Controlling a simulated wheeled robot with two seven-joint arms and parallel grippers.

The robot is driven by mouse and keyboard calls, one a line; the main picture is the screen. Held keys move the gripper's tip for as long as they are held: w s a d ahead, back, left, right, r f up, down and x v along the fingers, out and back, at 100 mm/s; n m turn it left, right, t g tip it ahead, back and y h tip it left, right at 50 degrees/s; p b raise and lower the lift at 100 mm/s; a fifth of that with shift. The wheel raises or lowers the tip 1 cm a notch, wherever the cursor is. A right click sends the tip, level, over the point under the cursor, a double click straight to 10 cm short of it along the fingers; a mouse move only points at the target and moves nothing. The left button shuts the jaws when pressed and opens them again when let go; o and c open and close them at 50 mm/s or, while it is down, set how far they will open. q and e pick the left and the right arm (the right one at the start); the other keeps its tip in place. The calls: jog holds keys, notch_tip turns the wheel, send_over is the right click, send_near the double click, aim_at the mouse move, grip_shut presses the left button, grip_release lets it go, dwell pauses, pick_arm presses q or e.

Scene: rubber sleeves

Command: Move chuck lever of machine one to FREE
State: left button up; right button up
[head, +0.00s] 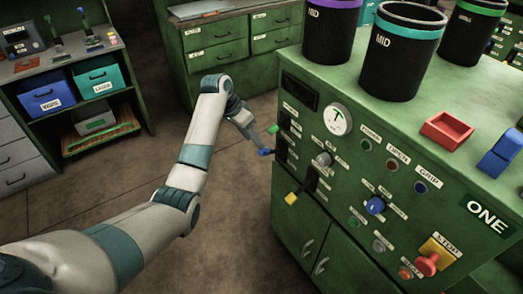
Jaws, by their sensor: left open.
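Machine one is the green cabinet (335,210) at the right, marked ONE (486,217). On the left part of its front are levers in dark slots: one with a green tip (272,129), one with a blue tip (264,152) and one with a yellow tip (291,198). Their small labels are too blurred to read, so I cannot tell which is the chuck lever or where FREE is. My left gripper (256,139) is open, close to the green and blue tips. Its fingers are small and I cannot tell whether they touch a lever. My right gripper is not in view.
The panel also holds a round gauge (337,120), a blue knob (375,205) and a red stop button (427,263). Black bins (403,55), a red tray (447,131) and a blue block (502,153) stand on top. Open floor (235,230) lies left of the machine.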

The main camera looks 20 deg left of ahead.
aim_at(262, 152)
pick_arm(q)
jog(key=p+x, duration=0.1)
jog(key=x, duration=0.7)
jog(key=shift+w+d+f, duration=0.15)
jog(key=shift+f, duration=0.25)
grip_shut()
